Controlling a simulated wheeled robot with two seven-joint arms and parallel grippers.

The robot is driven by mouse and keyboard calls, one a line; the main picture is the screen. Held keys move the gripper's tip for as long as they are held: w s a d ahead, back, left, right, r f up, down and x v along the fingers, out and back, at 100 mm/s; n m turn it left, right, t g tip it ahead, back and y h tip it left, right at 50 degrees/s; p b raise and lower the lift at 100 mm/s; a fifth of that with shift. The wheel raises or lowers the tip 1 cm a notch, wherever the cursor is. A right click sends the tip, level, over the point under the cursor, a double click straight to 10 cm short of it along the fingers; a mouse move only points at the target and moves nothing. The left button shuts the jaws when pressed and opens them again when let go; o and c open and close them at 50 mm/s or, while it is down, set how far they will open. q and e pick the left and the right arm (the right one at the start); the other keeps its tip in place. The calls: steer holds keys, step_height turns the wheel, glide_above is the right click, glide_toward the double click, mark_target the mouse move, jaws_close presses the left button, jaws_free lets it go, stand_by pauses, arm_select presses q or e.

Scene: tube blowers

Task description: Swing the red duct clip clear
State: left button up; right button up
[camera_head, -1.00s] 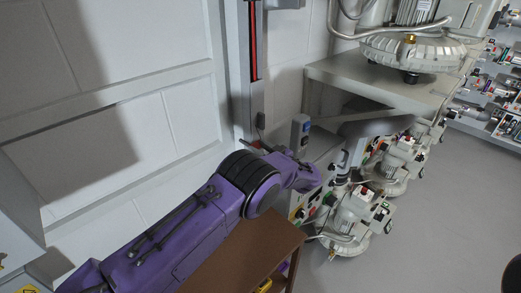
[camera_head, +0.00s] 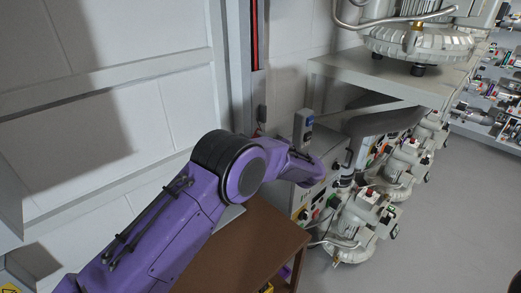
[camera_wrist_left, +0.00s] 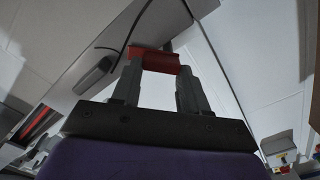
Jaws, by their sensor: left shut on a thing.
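The red duct clip (camera_wrist_left: 155,60) shows in the left wrist view, between the tips of my left gripper (camera_wrist_left: 157,72). The two grey fingers stand on either side of it, and the gripper is shut on it. How the clip joins anything behind it cannot be seen clearly. In the head view, my purple left arm reaches in from the left to a grey machine with a control panel (camera_head: 318,205). The clip cannot be made out there. My right gripper is in neither view.
Several grey blower units (camera_head: 355,225) stand on the floor at the right. A grey bench (camera_head: 385,80) carries a large blower (camera_head: 418,42) above them. A brown table (camera_head: 245,250) lies under my left arm. A white wall is at the left. Open floor (camera_head: 450,230) lies at the right.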

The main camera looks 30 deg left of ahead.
arm_select(q)
steer(key=n+b, duration=0.6)
steer(key=s+n+b, duration=0.1)
steer(key=n+b, duration=0.2)
steer(key=shift+a+f+n, duration=0.15)
steer(key=shift+f+n, duration=0.1)
steer(key=shift+n, duration=0.05)
steer(key=shift+r, duration=0.1)
stand_by(0.4)
steer(key=o, duration=1)
steer(key=shift+w, duration=0.1)
steer(key=shift+o, duration=0.3)
steer(key=shift+w, duration=0.1)
steer(key=b+v, duration=0.1)
steer(key=v, duration=0.9)
steer(key=shift+d+b, duration=0.25)
steer(key=shift+b, duration=0.15)
